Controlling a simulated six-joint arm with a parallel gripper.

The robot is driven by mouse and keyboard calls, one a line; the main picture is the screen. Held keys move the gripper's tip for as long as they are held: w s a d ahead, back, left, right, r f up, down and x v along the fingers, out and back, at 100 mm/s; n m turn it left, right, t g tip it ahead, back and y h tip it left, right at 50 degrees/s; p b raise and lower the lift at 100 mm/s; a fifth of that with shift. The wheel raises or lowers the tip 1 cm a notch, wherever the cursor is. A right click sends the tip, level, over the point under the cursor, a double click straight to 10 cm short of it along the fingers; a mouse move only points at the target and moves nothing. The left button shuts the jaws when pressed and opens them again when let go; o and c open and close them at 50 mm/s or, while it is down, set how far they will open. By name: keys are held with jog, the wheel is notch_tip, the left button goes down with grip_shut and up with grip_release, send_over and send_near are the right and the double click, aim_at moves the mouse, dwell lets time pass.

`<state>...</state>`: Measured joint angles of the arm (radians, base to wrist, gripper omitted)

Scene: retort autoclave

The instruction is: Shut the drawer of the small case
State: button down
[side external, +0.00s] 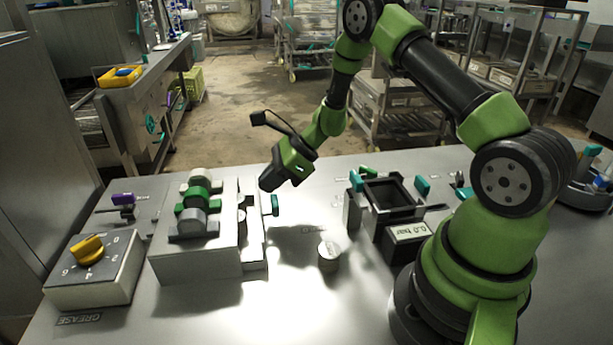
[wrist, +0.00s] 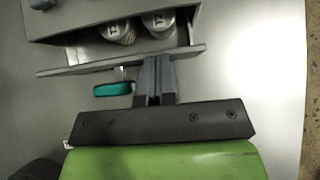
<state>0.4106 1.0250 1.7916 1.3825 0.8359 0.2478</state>
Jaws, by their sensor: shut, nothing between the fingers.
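The small case (side external: 195,258) is a grey metal box on the left of the bench. Its drawer (side external: 258,245) stands partly out on the case's right side, with a teal handle (side external: 275,204). In the wrist view the drawer front (wrist: 90,65) is apart from the case body (wrist: 75,20), and the teal handle (wrist: 113,89) sticks out from it. My gripper (side external: 268,187) is shut and empty, above the bench by the drawer. In the wrist view its fingertips (wrist: 156,60) are at the drawer front's outer edge, right of the handle; I cannot tell whether they touch.
Marked metal cylinders (wrist: 158,22) lie in the open drawer. A small metal cylinder (side external: 328,255) stands on the bench right of the case. A yellow-knob box (side external: 92,268) is at the left, and a dark square frame (side external: 388,200) at the right.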

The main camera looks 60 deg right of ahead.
jog(key=shift+a, duration=0.1)
jog(key=v, duration=1)
jog(key=s+a, duration=0.1)
jog(key=s, duration=0.5)
jog(key=x, duration=0.9)
jog(key=shift+w+a+f, duration=0.2)
jog(key=shift+w, duration=0.1)
jog(key=shift+w+a, duration=1.5)
